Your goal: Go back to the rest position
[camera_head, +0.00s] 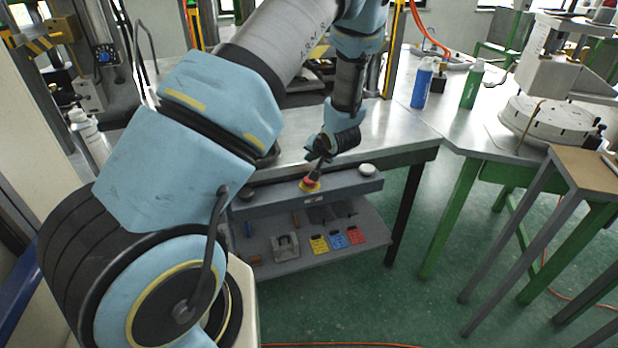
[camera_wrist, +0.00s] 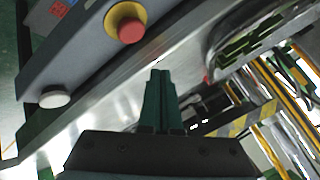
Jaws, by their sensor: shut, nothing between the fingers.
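My gripper shows in the wrist view (camera_wrist: 156,75), its two green fingers together with nothing between them. In the head view my arm reaches over the metal table (camera_head: 400,118), and its wrist end hangs above the table's front edge. The fingers are hard to make out there. A red and yellow button (camera_head: 311,184) sits on the grey front panel (camera_head: 270,200), just below my wrist end. In the wrist view the button (camera_wrist: 127,25) is to the upper left of the fingertips, apart from them.
A white button (camera_head: 367,170) is on the same panel. A lower shelf holds yellow, blue and red cards (camera_head: 337,240). A blue bottle (camera_head: 422,85) and a green bottle (camera_head: 472,87) stand on the right table. A round white machine (camera_head: 548,120) stands farther right.

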